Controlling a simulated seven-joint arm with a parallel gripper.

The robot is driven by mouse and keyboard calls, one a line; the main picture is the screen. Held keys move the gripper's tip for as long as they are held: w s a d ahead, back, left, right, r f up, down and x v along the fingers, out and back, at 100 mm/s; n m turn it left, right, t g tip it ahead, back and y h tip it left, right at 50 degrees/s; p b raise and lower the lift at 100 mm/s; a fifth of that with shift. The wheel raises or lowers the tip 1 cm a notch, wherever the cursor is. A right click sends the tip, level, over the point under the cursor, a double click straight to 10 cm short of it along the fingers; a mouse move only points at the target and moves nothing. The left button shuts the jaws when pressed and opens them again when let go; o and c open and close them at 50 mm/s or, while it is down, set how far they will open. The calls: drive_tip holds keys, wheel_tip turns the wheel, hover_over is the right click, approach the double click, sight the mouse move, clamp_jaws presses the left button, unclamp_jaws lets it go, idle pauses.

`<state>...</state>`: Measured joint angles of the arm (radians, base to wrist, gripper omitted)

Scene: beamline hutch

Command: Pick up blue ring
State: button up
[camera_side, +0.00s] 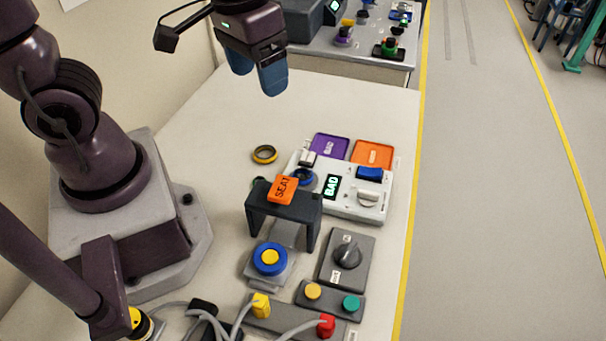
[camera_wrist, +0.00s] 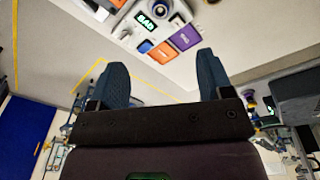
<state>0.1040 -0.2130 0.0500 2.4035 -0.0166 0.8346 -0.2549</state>
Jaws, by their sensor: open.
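A dark blue ring (camera_side: 304,179) sits at the left end of the white panel, beside the orange SEAT block, which partly hides it. A brighter blue round piece (camera_side: 270,259) with a yellow centre sits on a grey base farther forward; I cannot tell whether it is a loose ring or a button. My gripper (camera_side: 256,84) is open and empty, high above the back of the table and away from both. Its two blue fingers also show wide apart in the wrist view (camera_wrist: 161,63).
A yellow and black ring (camera_side: 265,154) lies left of the white panel (camera_side: 352,205) with its BAD display. The orange SEAT block (camera_side: 283,190) rests on a black bridge. Purple (camera_side: 330,147) and orange (camera_side: 373,154) trays lie behind. Switch boxes and cables crowd the front.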

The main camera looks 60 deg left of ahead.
drive_tip(key=w+f+n+g, duration=0.2)
drive_tip(key=w+f+n, duration=0.2)
drive_tip(key=f+n, duration=0.45)
drive_tip(key=n, duration=0.7)
hover_over(304, 175)
drive_tip(key=shift+t, duration=0.3)
wheel_tip(304, 175, down, 8)
drive_tip(key=shift+s+a+f, duration=0.15)
drive_tip(key=shift+f, duration=0.1)
drive_tip(key=shift+d+f, duration=0.2)
drive_tip(key=shift+f, duration=2.85)
drive_tip(key=c, duration=1)
